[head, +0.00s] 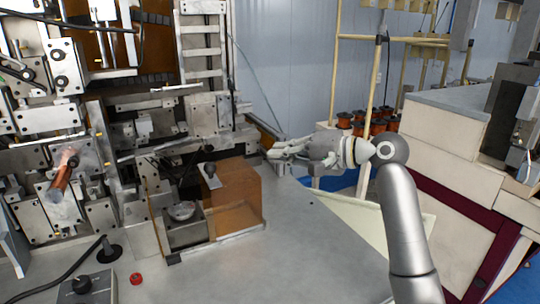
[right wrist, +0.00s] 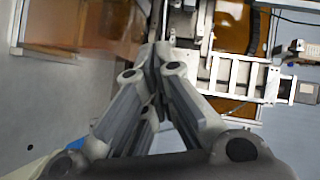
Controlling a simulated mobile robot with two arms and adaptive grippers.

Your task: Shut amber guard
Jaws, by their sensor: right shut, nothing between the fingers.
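The amber guard (head: 240,190) is a see-through orange panel box at the right front of the coil winder, beside a small metal block with a round top (head: 182,212). I cannot tell how far it is shut. In the right wrist view, amber panels (right wrist: 105,28) show at the upper left, partly behind the fingers. My right gripper (head: 270,154) comes in from the right, just above and behind the guard's right corner. Its fingers are closed and empty, also in the right wrist view (right wrist: 158,55). I cannot tell whether they touch the guard. My left gripper is not in view.
The coil winder's metal plates (head: 50,120) fill the left. A control box with a black knob (head: 82,287) and a red button (head: 136,279) are at the front left. Copper spools (head: 378,126) stand behind my right arm. The grey tabletop (head: 290,250) is clear in front.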

